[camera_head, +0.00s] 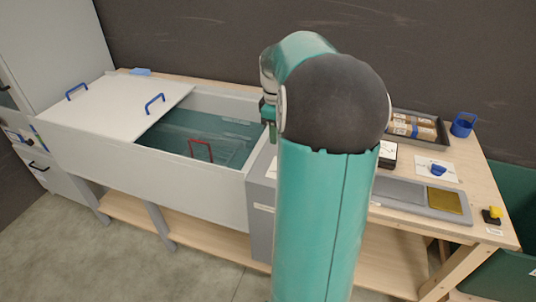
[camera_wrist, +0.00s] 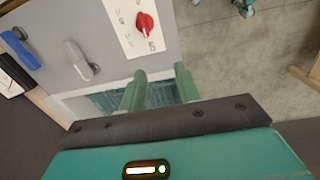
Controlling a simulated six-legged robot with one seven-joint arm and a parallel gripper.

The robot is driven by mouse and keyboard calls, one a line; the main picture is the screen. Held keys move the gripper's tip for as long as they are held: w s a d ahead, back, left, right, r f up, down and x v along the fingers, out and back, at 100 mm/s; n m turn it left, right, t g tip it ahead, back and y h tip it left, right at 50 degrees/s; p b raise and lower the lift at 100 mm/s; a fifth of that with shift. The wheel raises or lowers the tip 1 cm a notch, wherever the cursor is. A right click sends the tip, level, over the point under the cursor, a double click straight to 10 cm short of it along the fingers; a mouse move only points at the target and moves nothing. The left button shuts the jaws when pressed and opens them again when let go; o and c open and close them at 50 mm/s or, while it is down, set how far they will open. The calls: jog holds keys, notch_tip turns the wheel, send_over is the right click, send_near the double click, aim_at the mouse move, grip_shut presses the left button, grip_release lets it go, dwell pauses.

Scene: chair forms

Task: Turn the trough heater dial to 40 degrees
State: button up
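The red heater dial (camera_wrist: 145,23) sits on a white scale plate (camera_wrist: 126,32) fixed to a grey panel in the wrist view. Its numbers are too small to read surely, and I cannot tell which one it points to. My gripper (camera_wrist: 158,82) is open, its two green fingers apart with nothing between them. The fingertips are short of the dial, not touching it. The trough (camera_head: 190,184) stands at the left of the head view, with water (camera_head: 170,136) inside. The dial is hidden in the head view behind my arm.
A grey lever (camera_wrist: 78,60) and a blue handle (camera_wrist: 20,50) are beside the dial plate. A white lid (camera_head: 120,98) with blue handles covers the trough's left part. A red wire handle (camera_head: 201,146) shows in the water. A tray (camera_head: 415,127) stands on the bench at right.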

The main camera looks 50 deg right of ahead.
jog(key=s+d+f, duration=0.2)
jog(key=d, duration=0.3)
jog(key=shift+y, duration=0.3)
notch_tip(320, 180, down, 14)
jog(key=shift+a+r, duration=0.15)
jog(key=shift+r, duration=0.05)
jog(key=shift+c, duration=0.2)
grip_shut()
